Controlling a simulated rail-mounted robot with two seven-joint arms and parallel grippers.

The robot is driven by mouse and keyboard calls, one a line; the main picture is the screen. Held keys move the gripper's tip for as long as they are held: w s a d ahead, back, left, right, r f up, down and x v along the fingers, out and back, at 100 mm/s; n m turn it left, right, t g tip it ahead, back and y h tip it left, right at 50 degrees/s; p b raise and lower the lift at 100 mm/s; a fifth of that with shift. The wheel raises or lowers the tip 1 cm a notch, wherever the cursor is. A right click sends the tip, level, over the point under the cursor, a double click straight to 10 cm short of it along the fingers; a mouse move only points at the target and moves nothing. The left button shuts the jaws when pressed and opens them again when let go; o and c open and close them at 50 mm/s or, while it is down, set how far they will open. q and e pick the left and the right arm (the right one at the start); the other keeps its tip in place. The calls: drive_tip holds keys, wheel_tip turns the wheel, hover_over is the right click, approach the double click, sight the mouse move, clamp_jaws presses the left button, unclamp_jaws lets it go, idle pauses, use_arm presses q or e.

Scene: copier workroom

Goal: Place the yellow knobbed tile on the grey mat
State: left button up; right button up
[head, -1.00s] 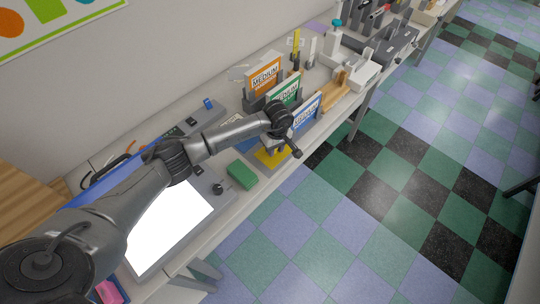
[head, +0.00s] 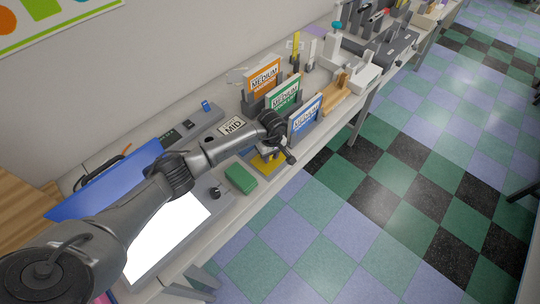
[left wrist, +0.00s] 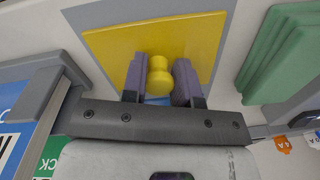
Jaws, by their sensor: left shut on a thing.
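The yellow knobbed tile (left wrist: 110,50) fills the middle of the left wrist view, with its round yellow knob (left wrist: 159,76) between my left gripper's fingers (left wrist: 160,82). My left gripper (head: 277,155) is shut on that knob. In the head view the yellow tile (head: 266,164) is partly hidden under the gripper. The grey mat (left wrist: 79,16) shows as a border around the tile in the left wrist view. The tile is over the mat; I cannot tell whether it touches it. My right gripper is not in view.
A green block (head: 241,178) lies just left of the tile. A blue MEDIUM box (head: 306,117) in a grey holder stands close on the other side, with green (head: 284,95) and orange (head: 264,76) boxes behind. The bench's front edge is close.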

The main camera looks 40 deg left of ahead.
use_arm(q)
drive_tip(key=shift+f, duration=0.15)
drive_tip(key=shift+f, duration=0.1)
drive_tip(key=o, duration=0.9)
drive_tip(key=shift+o, duration=0.2)
wheel_tip(320, 180, up, 12)
drive_tip(key=p, duration=0.6)
drive_tip(key=shift+w+d+r, duration=0.15)
drive_tip(key=shift+w+r, duration=0.1)
